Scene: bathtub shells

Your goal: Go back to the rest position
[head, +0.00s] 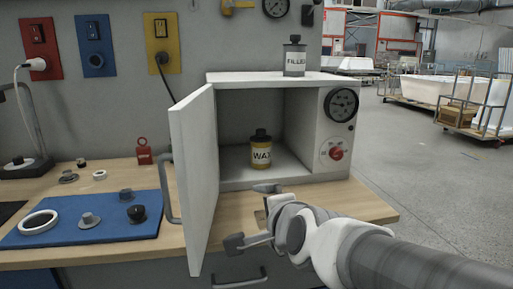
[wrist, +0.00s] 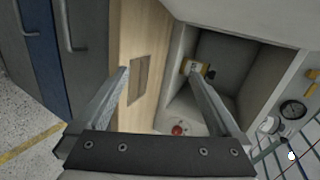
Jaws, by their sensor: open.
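My gripper (head: 252,215) is open and empty in front of the white cabinet (head: 243,77), near the table's front edge. In the wrist view its two fingers (wrist: 158,80) are spread wide with nothing between them. The cabinet door (head: 195,180) stands open to the left. A yellow can labelled WAX (head: 261,152) stands upright inside the cabinet, apart from my gripper. In the wrist view the can (wrist: 194,67) shows beyond the right finger, which partly covers it.
A FILLER can (head: 294,57) stands on top of the cabinet. A blue mat (head: 70,236) with a white ring (head: 38,222) and small dark parts lies on the wooden table (head: 120,176). Open floor (head: 415,150) lies to the right, with carts and bathtub shells behind.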

